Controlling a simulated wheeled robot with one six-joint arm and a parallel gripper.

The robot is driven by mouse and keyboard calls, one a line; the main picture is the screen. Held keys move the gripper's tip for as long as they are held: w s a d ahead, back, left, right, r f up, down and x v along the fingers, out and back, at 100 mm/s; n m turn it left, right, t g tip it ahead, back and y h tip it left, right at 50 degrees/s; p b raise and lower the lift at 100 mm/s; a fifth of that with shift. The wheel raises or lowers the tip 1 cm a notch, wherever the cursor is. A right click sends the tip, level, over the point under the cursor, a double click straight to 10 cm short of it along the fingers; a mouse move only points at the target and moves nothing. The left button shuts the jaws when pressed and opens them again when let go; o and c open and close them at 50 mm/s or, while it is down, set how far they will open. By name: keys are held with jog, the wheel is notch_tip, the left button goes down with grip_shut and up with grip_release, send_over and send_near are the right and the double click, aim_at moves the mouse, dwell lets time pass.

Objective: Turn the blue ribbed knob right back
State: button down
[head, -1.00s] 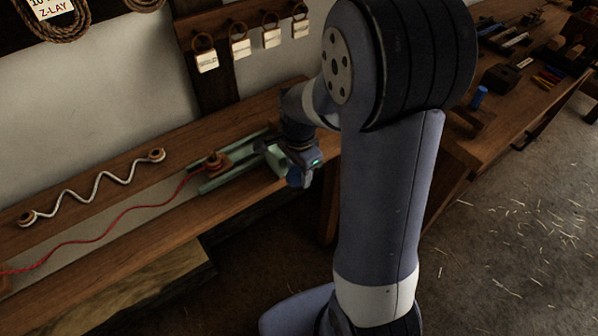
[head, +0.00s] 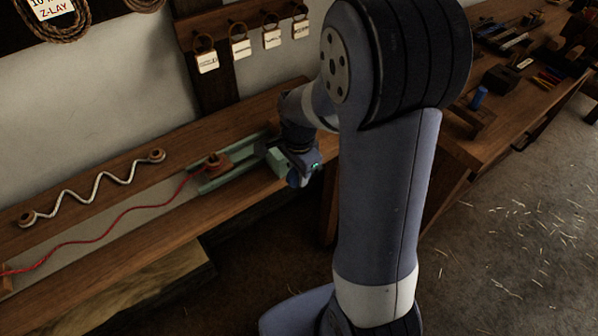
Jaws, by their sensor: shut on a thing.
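My gripper (head: 300,166) is at the right end of a pale green metal slide (head: 236,165) on the long bench. It is shut on the blue knob (head: 294,179), of which only a small blue part shows below the gripper. The knob's ribs and its turned angle cannot be made out. A wooden block (head: 215,162) sits on the green slide, and a red cord (head: 120,214) runs from it to the lower left.
A white wavy cord (head: 95,187) stretches between two round pegs on the bench. Tags (head: 240,46) hang on the wall above. A second bench (head: 500,120) with tools stands at the right. Straw lies on the open floor.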

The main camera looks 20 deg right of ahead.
jog(key=shift+h+b, duration=0.3)
jog(key=shift+a+f+t+h+b, duration=0.25)
jog(key=shift+t+h+b, duration=0.15)
jog(key=shift+h+b, duration=0.6)
jog(key=h+b, duration=0.2)
jog(key=b, duration=0.2)
jog(key=shift+f+t, duration=0.15)
jog(key=shift+t, duration=0.25)
jog(key=h+b, duration=0.2)
jog(key=b, duration=0.2)
jog(key=shift+t, duration=0.3)
jog(key=shift+r+h+b, duration=0.2)
jog(key=shift+h+b, duration=0.1)
jog(key=shift+b, duration=0.2)
jog(key=shift+r, duration=0.15)
jog(key=c, duration=1.2)
grip_release()
jog(key=shift+c, duration=0.2)
